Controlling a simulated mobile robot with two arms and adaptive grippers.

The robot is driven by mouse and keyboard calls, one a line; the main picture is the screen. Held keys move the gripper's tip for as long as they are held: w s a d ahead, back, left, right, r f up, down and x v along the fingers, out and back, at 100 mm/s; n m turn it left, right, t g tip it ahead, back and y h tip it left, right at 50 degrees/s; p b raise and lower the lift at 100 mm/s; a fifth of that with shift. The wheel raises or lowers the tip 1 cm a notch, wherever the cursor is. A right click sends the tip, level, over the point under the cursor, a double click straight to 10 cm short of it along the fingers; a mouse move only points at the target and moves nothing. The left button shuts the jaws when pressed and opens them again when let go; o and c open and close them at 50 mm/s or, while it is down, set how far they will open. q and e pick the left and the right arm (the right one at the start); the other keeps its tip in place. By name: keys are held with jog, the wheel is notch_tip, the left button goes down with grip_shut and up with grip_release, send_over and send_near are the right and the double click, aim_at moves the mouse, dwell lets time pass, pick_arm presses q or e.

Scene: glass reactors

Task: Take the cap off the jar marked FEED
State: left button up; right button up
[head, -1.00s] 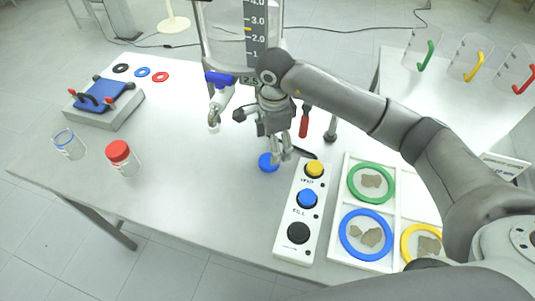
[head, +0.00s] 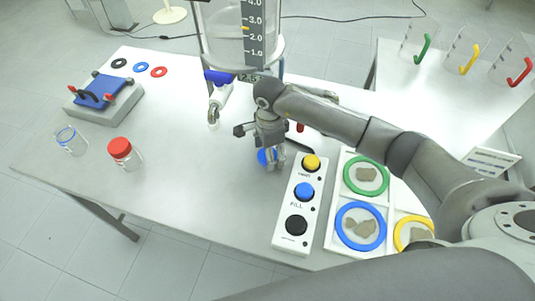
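A clear jar (head: 134,160) with a red cap (head: 119,148) on it stands upright on the left part of the table. An open jar with a blue rim (head: 70,141) stands to its left. Writing on both jars is too small to read, so I cannot tell which is marked FEED. A blue cap (head: 263,157) lies on the table, partly hidden by my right gripper (head: 275,165). The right gripper points down close beside this cap; whether it touches it, or how far its fingers are apart, is unclear. My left gripper is not in view.
A button panel (head: 288,219) stands close to the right gripper, with framed dishes (head: 337,196) beyond it. A glass vessel (head: 222,40) with a blue-handled valve (head: 219,77) hangs behind. A clamp block (head: 108,112) stands far left. The table's middle left is clear.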

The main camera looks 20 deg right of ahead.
jog(key=c, duration=0.5)
jog(key=shift+r, duration=0.15)
